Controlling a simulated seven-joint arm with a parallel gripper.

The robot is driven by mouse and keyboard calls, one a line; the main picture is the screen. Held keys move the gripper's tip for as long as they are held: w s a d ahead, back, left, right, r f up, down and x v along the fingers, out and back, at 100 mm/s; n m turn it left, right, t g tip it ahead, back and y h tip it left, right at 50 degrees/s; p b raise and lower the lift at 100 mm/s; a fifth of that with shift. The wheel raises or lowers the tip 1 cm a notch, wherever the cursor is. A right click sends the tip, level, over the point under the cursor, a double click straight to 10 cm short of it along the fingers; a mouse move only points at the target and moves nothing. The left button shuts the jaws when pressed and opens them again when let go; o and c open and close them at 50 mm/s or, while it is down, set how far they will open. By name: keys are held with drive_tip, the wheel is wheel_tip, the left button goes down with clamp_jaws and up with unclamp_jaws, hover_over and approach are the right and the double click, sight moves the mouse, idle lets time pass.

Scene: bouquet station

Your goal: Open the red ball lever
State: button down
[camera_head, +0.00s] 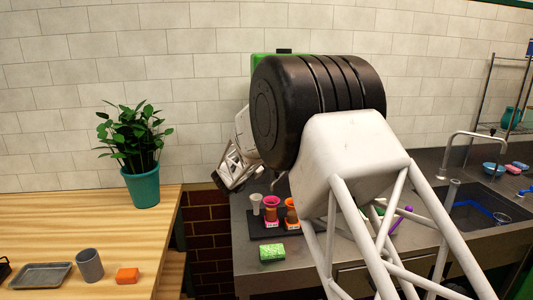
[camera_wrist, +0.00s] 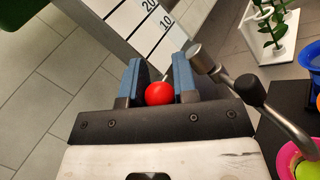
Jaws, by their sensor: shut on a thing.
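In the wrist view, the red ball (camera_wrist: 159,93) of the lever sits between the two blue finger pads of my gripper (camera_wrist: 158,68). My gripper is shut on it. The lever's shaft is mostly hidden by the fingers and the palm. A white panel with black lines and the marks 10 and 20 (camera_wrist: 143,22) lies just beyond the fingers. In the head view, my arm's large black joint covers the lever and my fingers, so the red ball does not show there.
In the wrist view, a grey metal pipe (camera_wrist: 222,76) runs close to the right finger. In the head view, small cups, one pink (camera_head: 271,202), and a green sponge (camera_head: 272,253) are on the grey counter. A potted plant (camera_head: 141,186) stands on the wooden table at left.

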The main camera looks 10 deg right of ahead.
drive_tip(key=shift+s+f+m+h, duration=0.15)
drive_tip(key=shift+f+m+h, duration=0.15)
drive_tip(key=shift+m, duration=0.2)
drive_tip(key=c, duration=0.9)
unclamp_jaws()
drive_tip(key=v, duration=0.7)
drive_tip(key=shift+s+a, duration=0.2)
drive_tip(key=shift+a, duration=0.15)
drive_tip(key=shift+f, duration=0.1)
